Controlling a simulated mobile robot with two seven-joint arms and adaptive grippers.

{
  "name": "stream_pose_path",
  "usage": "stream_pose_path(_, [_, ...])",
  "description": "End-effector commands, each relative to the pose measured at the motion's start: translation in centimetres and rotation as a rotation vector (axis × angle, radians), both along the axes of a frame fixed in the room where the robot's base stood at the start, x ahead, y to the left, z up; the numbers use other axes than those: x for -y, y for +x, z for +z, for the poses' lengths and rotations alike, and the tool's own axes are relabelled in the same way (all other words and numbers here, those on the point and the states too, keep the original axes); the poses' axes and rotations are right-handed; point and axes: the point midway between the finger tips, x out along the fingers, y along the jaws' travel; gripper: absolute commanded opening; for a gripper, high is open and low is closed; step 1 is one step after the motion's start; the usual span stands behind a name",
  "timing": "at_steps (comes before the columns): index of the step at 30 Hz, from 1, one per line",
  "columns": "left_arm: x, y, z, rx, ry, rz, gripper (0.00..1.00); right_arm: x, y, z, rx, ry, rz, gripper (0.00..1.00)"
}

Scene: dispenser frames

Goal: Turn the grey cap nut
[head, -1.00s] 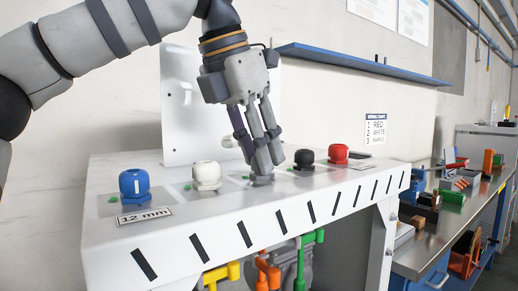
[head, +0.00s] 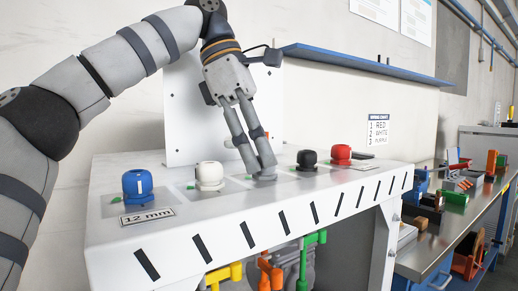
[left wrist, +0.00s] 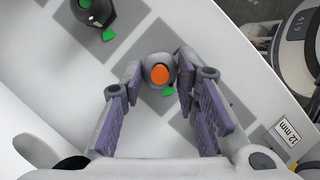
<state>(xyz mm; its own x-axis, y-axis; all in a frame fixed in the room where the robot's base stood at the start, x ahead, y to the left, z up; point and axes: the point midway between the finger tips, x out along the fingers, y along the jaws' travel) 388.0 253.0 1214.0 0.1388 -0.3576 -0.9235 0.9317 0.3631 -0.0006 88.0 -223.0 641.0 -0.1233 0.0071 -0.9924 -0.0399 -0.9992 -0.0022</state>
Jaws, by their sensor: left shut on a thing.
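The grey cap nut (left wrist: 158,70) shows in the left wrist view as a round grey piece with an orange centre, on a darker grey square of the white panel. In the head view it is mostly hidden behind the fingertips. My left gripper (head: 264,172) reaches down to the panel between the white and black caps. In the left wrist view its fingers (left wrist: 158,82) stand on both sides of the nut and are shut on it. A small green mark (left wrist: 168,92) lies beside the nut. My right gripper is not in view.
On the white panel (head: 300,212) stand a blue cap (head: 136,184), a white cap (head: 209,175), a black cap (head: 307,158) and a red cap (head: 341,153). A white upright plate (head: 190,110) stands behind. A workbench (head: 440,235) with coloured parts is at right.

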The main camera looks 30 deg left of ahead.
Motion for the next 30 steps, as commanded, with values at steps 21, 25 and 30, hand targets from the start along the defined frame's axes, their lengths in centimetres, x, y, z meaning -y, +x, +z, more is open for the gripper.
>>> stream_pose_path(21, [-0.04, 0.27, 0.01, 0.001, 0.001, -0.316, 0.0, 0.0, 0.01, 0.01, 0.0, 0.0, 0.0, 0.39])
stream_pose_path(25, [-0.06, 0.27, 0.02, 0.001, 0.001, -0.321, 0.0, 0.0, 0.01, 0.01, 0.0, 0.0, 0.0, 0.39])
stream_pose_path(30, [-0.07, 0.26, 0.02, 0.001, 0.001, -0.321, 0.0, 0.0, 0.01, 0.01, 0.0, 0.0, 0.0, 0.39])
